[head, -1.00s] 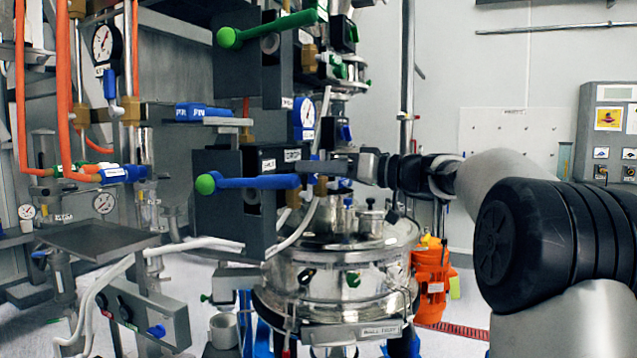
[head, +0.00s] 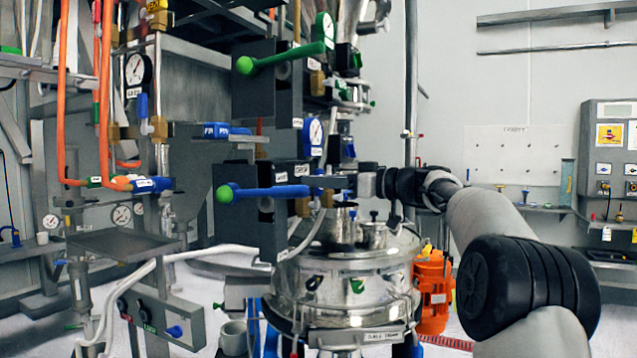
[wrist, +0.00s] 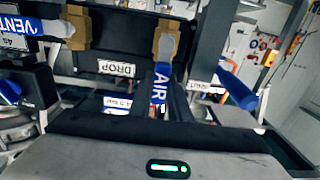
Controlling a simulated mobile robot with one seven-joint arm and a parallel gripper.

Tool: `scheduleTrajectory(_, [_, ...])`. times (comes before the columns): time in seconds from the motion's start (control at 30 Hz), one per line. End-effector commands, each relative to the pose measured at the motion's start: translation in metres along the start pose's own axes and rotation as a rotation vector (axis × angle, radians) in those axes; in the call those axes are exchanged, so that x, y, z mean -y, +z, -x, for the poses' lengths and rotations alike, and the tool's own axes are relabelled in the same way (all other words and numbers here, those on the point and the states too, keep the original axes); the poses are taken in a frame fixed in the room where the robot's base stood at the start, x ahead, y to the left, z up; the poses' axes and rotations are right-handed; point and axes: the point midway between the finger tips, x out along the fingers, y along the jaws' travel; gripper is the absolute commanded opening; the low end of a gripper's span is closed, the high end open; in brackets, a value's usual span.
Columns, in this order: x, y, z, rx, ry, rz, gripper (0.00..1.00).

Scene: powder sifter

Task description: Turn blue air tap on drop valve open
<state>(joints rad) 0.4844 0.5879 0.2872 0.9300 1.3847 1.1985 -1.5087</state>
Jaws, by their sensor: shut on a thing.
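The blue tap marked AIR (wrist: 161,88) hangs below a brass fitting (wrist: 167,40), beside a white DROP label (wrist: 116,68) in the wrist view. My gripper (wrist: 165,100) is shut on this tap, with a dark finger on each side of it. In the head view my gripper (head: 335,182) reaches in from the right at the drop valve's dark box (head: 262,222). The tap is mostly hidden by my gripper there. A blue lever with a green ball (head: 265,192) sticks out level to the left of that box.
A blue tap marked VENT (wrist: 40,26) is at the wrist view's upper left. A green lever (head: 280,57) is on a box above. A steel vessel (head: 345,285) stands below. Orange hoses (head: 103,90) and gauges are at the left. A control panel (head: 612,150) is at the right.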

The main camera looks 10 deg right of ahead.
Motion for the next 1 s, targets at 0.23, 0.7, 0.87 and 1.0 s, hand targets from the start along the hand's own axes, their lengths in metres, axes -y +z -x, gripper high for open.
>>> scheduleTrajectory(0.23, [0.0, -0.001, 0.0, 0.0, 0.001, 0.004, 0.25])
scheduleTrajectory(0.7, [-0.001, 0.0, 0.008, 0.0, 0.002, 0.002, 0.36])
scheduleTrajectory(0.87, [-0.001, 0.0, 0.036, 0.0, 0.006, 0.001, 0.36])
scheduleTrajectory(1.0, [-0.001, -0.001, 0.07, 0.0, 0.005, 0.001, 0.36])
